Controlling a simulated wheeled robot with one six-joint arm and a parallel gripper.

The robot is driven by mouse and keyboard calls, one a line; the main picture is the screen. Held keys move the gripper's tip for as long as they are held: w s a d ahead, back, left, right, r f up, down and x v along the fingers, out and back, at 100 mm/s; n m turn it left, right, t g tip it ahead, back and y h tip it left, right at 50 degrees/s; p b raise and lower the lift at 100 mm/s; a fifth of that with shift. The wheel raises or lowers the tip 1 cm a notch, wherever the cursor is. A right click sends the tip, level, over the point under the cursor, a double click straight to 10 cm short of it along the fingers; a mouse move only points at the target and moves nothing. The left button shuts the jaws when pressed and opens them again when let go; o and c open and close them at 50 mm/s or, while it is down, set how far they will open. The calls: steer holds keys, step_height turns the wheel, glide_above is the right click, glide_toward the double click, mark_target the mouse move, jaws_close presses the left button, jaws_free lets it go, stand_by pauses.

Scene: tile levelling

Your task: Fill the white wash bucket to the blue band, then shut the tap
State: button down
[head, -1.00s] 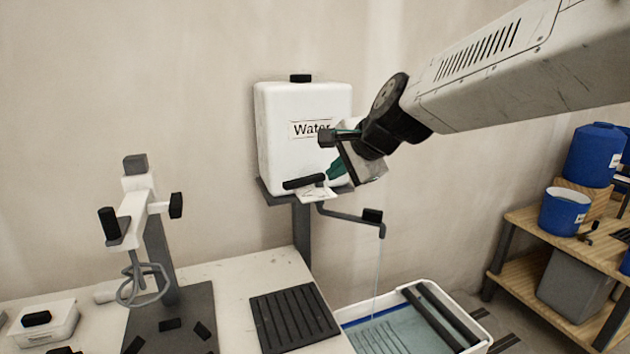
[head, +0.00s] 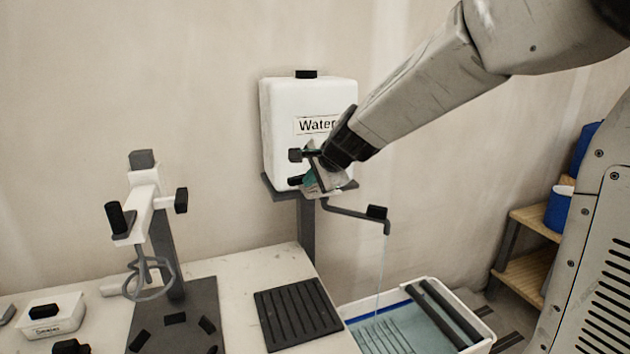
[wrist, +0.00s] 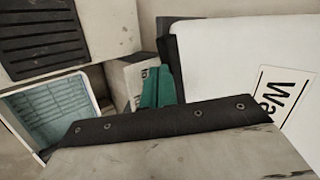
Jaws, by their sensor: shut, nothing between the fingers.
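The white wash bucket (head: 462,290) is a rectangular tub at the lower right in the head view, with ribbed pale-blue water in it. Part of its blue band (head: 378,312) shows along the far inner wall, above the water. A thin stream (head: 381,265) falls into it from the dark spout (head: 350,210) of the white water tank (head: 285,115). A black tap lever (head: 294,181) at the tank's base is partly hidden by my gripper (head: 309,184). My gripper is shut and empty, beside the lever; I cannot tell whether they touch. Its teal fingers (wrist: 157,86) show in the wrist view.
A mixer stand (head: 160,235) is at the left of the worktable, with a black ribbed mat (head: 297,313) at its right end. A shelf with blue buckets (head: 559,208) is at the far right, partly behind my arm.

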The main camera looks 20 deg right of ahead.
steer(key=shift+a, duration=0.1)
steer(key=shift+w+a, duration=0.55)
steer(key=shift+w, duration=0.3)
steer(key=shift+s+d, duration=0.1)
steer(key=shift+s+d, duration=0.45)
steer(key=shift+s, duration=0.05)
steer(key=s+r, duration=0.7)
steer(key=s, duration=0.4)
steer(key=s+d+f+n+g, duration=0.1)
steer(key=s+f+n+g, duration=0.1)
steer(key=s+n, duration=0.3)
steer(key=s+d+f+n+g+h, duration=0.1)
steer(key=s+f+n+g, duration=0.2)
steer(key=s, duration=1.1)
steer(key=s+d+f+n+g+h, duration=0.1)
steer(key=s+f+n+g, duration=0.2)
steer(key=s+n, duration=0.4)
steer(key=s+f, duration=0.1)
steer(key=s, duration=0.1)
steer(key=shift+s, duration=0.4)
